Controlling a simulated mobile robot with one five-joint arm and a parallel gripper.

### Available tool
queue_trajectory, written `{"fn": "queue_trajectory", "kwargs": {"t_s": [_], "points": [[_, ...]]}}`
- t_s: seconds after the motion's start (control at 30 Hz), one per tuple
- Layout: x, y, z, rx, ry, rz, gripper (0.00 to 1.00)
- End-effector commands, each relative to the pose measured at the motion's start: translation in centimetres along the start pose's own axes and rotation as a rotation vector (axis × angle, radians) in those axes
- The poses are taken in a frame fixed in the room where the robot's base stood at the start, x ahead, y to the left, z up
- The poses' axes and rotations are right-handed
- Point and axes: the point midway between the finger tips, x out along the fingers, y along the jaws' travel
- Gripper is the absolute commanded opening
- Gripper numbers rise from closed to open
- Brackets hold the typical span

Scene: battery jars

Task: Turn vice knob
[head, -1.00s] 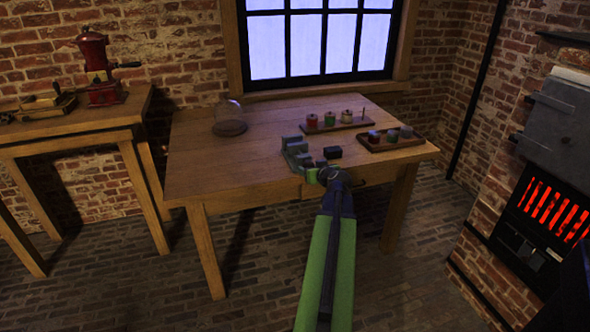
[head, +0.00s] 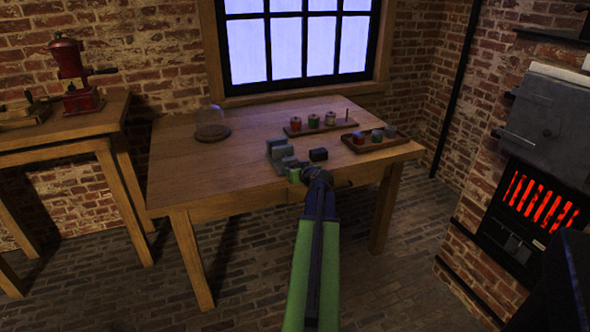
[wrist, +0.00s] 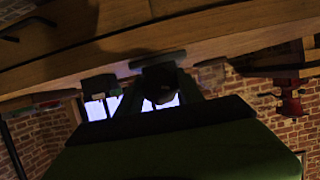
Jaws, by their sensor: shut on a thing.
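The grey-green vice (head: 277,152) sits at the front edge of the wooden table (head: 210,165) in the head view. My gripper (head: 302,174) is at the vice's near end, at the table's front edge. In the wrist view, my gripper (wrist: 160,98) is shut on a dark rounded thing, the vice knob (wrist: 159,82), which sits between the fingers. The knob is in deep shadow, so its turn angle cannot be told. My arm and gripper hide it in the head view.
A small dark block (head: 318,154) lies right of the vice. Two wooden trays with small jars, one at the back (head: 296,132) and one at the right (head: 361,148), stand on the table. A glass dome (head: 211,122) stands at back left. A glowing stove (head: 538,200) is at the right.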

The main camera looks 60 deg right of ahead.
Motion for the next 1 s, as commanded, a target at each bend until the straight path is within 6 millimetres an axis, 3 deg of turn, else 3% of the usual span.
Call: {"fn": "queue_trajectory", "kwargs": {"t_s": [0.47,0.5,0.6,0.63,1.0], "points": [[0.08,0.08,-0.1,0.107,0.003,-0.041,0.03],[0.08,0.07,-0.1,0.107,0.003,-0.041,0.49],[0.08,0.02,-0.09,0.107,0.002,-0.042,0.62],[0.08,0.01,-0.09,0.107,0.002,-0.042,0.66],[-0.42,-0.41,-0.27,0.105,0.001,-0.046,0.66]]}}
